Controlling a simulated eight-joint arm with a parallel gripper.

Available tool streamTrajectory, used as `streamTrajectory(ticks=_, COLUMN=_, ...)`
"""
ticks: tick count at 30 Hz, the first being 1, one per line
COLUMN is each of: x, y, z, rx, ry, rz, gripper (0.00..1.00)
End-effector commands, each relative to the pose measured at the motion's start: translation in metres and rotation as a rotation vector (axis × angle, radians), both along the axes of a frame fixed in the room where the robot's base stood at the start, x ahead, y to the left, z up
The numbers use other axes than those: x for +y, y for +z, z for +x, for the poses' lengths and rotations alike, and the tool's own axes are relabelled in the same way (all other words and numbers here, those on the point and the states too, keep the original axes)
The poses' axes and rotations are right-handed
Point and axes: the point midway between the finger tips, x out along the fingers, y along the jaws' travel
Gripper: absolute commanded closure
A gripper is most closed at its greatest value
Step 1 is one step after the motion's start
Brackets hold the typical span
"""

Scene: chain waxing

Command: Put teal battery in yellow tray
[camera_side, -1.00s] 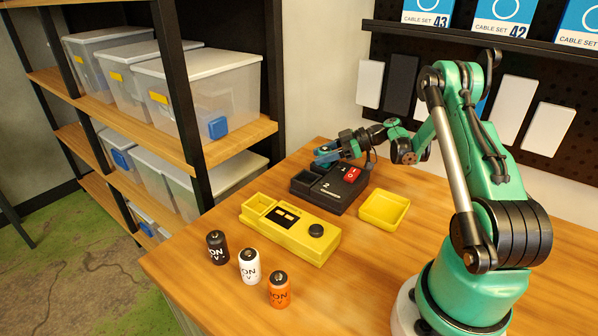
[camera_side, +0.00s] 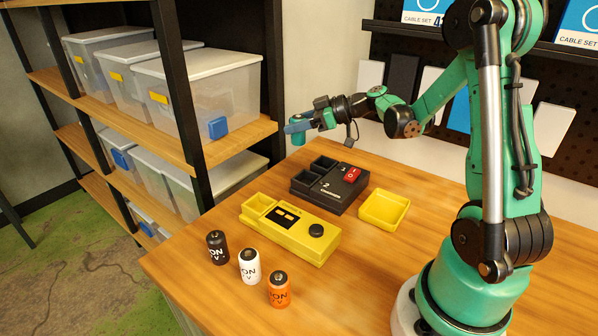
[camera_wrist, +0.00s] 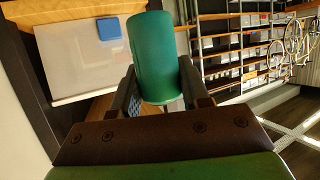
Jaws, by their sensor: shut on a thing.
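My gripper (camera_side: 300,127) is raised above the back left of the table, left of and above the black device. It is shut on the teal battery (camera_side: 298,138), which hangs below the fingers in the side view. In the wrist view the teal battery (camera_wrist: 155,55) sits between the two fingers (camera_wrist: 158,88). The yellow tray (camera_side: 384,210) is a small, open, empty square tray on the table, right of the black device. My gripper is well away from it, to its left and higher.
The black device (camera_side: 331,187) has open compartments and a red switch. A yellow device (camera_side: 290,228) lies in front of it. Black (camera_side: 217,247), white (camera_side: 249,266) and orange (camera_side: 279,289) batteries stand at the front left. A shelf with clear boxes (camera_side: 200,95) is at the left.

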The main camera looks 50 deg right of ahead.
Motion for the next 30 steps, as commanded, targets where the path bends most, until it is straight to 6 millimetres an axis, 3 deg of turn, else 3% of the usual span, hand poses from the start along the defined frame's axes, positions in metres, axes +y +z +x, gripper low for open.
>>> streamTrajectory(ticks=1, x=0.022, y=0.000, z=0.001, rx=-0.001, ry=-0.053, rz=-0.001, gripper=1.00)
streamTrajectory(ticks=3, x=0.044, y=0.002, z=0.001, rx=-0.001, ry=-0.152, rz=-0.001, gripper=1.00)
streamTrajectory(ticks=12, x=0.114, y=0.026, z=-0.016, rx=-0.006, ry=-0.418, rz=-0.005, gripper=1.00)
streamTrajectory(ticks=21, x=0.152, y=0.045, z=-0.033, rx=-0.003, ry=-0.435, rz=-0.001, gripper=1.00)
streamTrajectory(ticks=30, x=0.159, y=0.048, z=-0.037, rx=-0.001, ry=-0.431, rz=0.001, gripper=1.00)
